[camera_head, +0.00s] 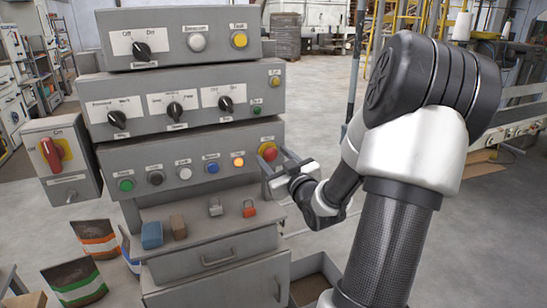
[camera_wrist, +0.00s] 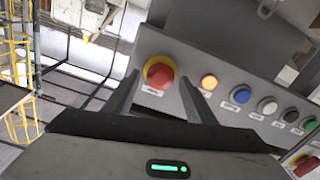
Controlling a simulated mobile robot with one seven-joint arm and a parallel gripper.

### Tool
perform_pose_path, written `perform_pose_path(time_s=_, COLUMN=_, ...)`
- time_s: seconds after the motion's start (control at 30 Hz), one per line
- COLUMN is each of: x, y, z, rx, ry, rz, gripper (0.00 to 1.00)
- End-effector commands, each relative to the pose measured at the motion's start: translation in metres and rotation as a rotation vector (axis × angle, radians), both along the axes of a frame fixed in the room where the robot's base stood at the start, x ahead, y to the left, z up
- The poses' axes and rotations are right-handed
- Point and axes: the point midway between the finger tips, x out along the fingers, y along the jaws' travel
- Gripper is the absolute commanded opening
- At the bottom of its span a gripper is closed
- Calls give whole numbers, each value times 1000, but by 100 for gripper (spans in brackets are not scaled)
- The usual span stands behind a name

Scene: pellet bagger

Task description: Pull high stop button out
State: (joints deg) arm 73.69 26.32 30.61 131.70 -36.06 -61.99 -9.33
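The red stop button (camera_head: 268,151) sits on a yellow ring at the right end of the lowest row on the grey control panel. In the wrist view the red button (camera_wrist: 160,75) is near the middle, with its cap facing me. My gripper (camera_head: 281,163) is just in front of the button, to its right in the head view. The gripper is open, and its two dark fingers (camera_wrist: 159,83) appear on either side of the button with nothing held between them. I cannot tell whether either finger touches the cap.
A lit orange button (camera_head: 238,162) and a blue button (camera_head: 212,168) sit beside it. A red rotary switch (camera_head: 51,154) is on a side box at left. Padlocks (camera_head: 249,208) and small blocks (camera_head: 177,227) lie on the shelf below. An open box (camera_head: 312,285) stands low at right.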

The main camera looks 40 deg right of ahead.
Motion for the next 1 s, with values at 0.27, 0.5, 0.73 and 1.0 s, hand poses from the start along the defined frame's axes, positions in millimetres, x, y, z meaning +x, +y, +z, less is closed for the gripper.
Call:
perform_pose_path(time_s=0.27, x=0, y=0, z=0, rx=0, ry=0, rz=0, gripper=2)
perform_pose_path(time_s=0.5, x=-4, y=2, z=-2, rx=-2, ry=2, rz=1, gripper=0)
perform_pose_path(time_s=0.73, x=-6, y=2, z=0, rx=1, ry=1, rz=0, gripper=0)
perform_pose_path(time_s=1.0, x=-6, y=2, z=0, rx=1, ry=1, rz=0, gripper=53)
